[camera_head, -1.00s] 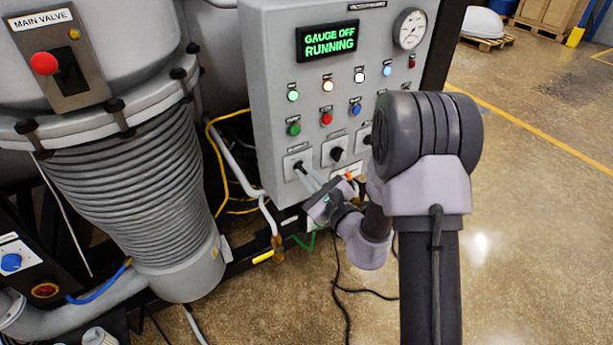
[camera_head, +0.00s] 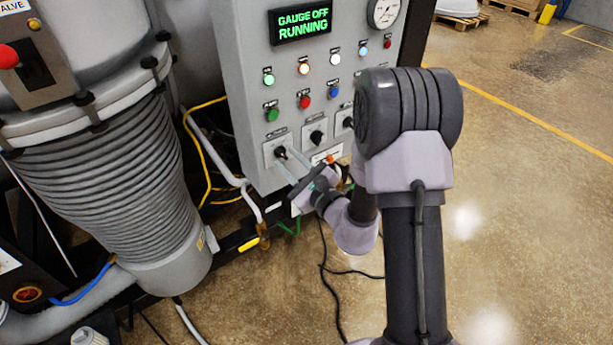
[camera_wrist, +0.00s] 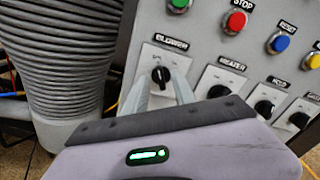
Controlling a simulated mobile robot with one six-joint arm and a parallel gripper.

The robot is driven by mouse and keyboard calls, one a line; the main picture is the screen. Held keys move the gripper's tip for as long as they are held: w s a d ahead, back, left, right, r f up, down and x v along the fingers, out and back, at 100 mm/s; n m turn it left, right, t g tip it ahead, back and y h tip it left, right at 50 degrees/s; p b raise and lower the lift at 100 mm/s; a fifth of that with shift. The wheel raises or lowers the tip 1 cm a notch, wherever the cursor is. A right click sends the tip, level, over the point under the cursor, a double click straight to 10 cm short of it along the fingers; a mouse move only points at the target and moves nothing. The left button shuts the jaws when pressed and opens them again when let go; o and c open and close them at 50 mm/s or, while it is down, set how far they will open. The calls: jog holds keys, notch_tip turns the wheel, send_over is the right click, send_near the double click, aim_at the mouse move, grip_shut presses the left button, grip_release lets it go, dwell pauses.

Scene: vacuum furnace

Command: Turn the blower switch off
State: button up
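The blower switch is a black rotary knob (camera_wrist: 160,75) on a white plate labelled BLOWER, at the lower left of the grey control panel. It also shows in the head view (camera_head: 280,152). My gripper (camera_wrist: 161,88) has its two pale fingers apart, one on each side of the knob in the wrist view. In the head view my gripper (camera_head: 287,160) reaches the plate from below right. I cannot tell whether the fingers touch the knob. The knob appears nearly upright in the wrist view; its position marks are too small to read.
The heater knob (camera_wrist: 217,92) and other similar knobs sit close to the right. Above are a red stop button (camera_wrist: 236,22) and a blue button (camera_wrist: 279,43). A display (camera_head: 300,25) reads GAUGE OFF RUNNING. A ribbed grey bellows (camera_head: 110,185) stands left of the panel.

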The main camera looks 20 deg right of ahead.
jog(key=p+v, duration=0.9)
jog(key=v, duration=0.7)
jog(key=shift+r, duration=0.1)
